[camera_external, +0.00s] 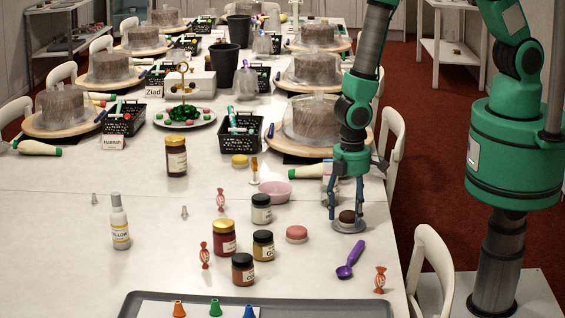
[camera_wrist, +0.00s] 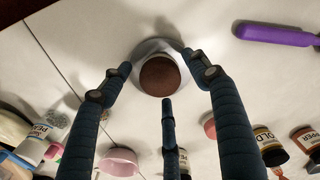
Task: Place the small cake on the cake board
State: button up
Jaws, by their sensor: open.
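The small cake (camera_external: 347,216) is a dark brown, round piece near the right edge of the long table. It appears to rest on the cake board (camera_external: 348,228), a round silvery disc on the table. In the wrist view, the cake's brown top (camera_wrist: 159,77) shows with the pale grey board (camera_wrist: 149,47) around it. My gripper (camera_external: 347,207) points down just above the cake, its fingers spread. In the wrist view, the fingers of my gripper (camera_wrist: 158,68) stand apart around the cake with gaps beside it. I cannot tell whether any fingertip touches the board.
A grey tray (camera_external: 380,306) lies at the front.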

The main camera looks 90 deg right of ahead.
aim_at(349, 214)
notch_tip(349, 214, up, 12)
jog(key=p, duration=0.1)
jog(key=shift+r, duration=0.15)
dwell(0.6)
dwell(0.8)
